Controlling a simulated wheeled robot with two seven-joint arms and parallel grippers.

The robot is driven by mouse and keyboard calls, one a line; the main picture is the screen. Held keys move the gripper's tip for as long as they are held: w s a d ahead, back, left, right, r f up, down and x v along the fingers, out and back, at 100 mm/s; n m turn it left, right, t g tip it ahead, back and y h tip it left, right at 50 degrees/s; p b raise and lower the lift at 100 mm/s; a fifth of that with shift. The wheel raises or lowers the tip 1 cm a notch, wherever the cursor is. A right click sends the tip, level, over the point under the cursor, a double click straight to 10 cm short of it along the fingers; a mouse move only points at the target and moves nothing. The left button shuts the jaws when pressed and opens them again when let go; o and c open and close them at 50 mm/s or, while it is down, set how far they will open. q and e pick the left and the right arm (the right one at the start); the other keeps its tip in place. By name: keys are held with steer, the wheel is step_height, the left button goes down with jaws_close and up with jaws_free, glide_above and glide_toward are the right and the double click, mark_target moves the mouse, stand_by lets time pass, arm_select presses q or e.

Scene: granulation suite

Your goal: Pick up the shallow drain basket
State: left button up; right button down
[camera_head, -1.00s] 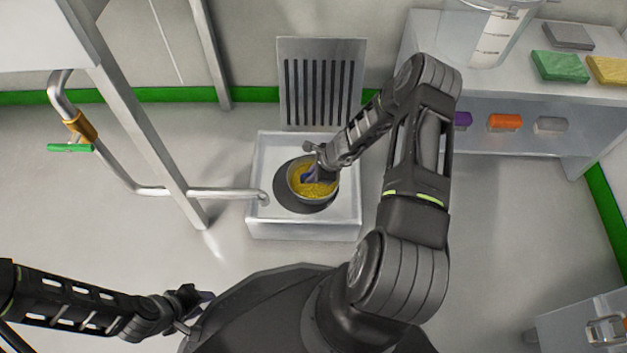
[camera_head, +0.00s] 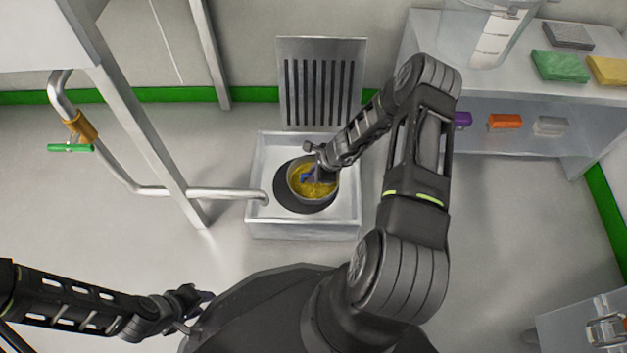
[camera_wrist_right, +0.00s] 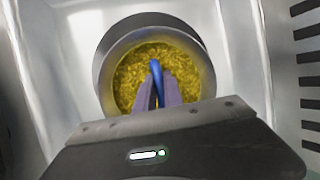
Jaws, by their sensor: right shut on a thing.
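The shallow drain basket (camera_head: 325,190) is a round grey metal pan with a grainy yellow inside, sitting in the sink basin. It fills the middle of the right wrist view (camera_wrist_right: 197,68). A slim blue grip (camera_wrist_right: 156,82) stands up in its middle. My right gripper (camera_head: 308,177) reaches down into the basket, its purple fingers (camera_wrist_right: 158,88) shut on the blue grip from both sides. The lower end of the grip is partly hidden by the fingers. My left gripper (camera_head: 203,298) is at lower left, away from the sink; its jaw opening is too small to judge.
The white basin (camera_head: 345,222) has a dark round area around the basket and a slotted panel (camera_head: 320,85) behind. A bent pipe (camera_head: 225,193) with a green handle (camera_head: 70,148) ends at its left rim. A shelf (camera_head: 430,40) with colored blocks stands right.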

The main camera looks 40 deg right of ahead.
steer(key=shift+r, duration=0.1)
stand_by(0.3)
step_height(320, 180, up, 10)
steer(key=p, duration=0.5)
steer(key=shift+w, duration=0.1)
stand_by(0.4)
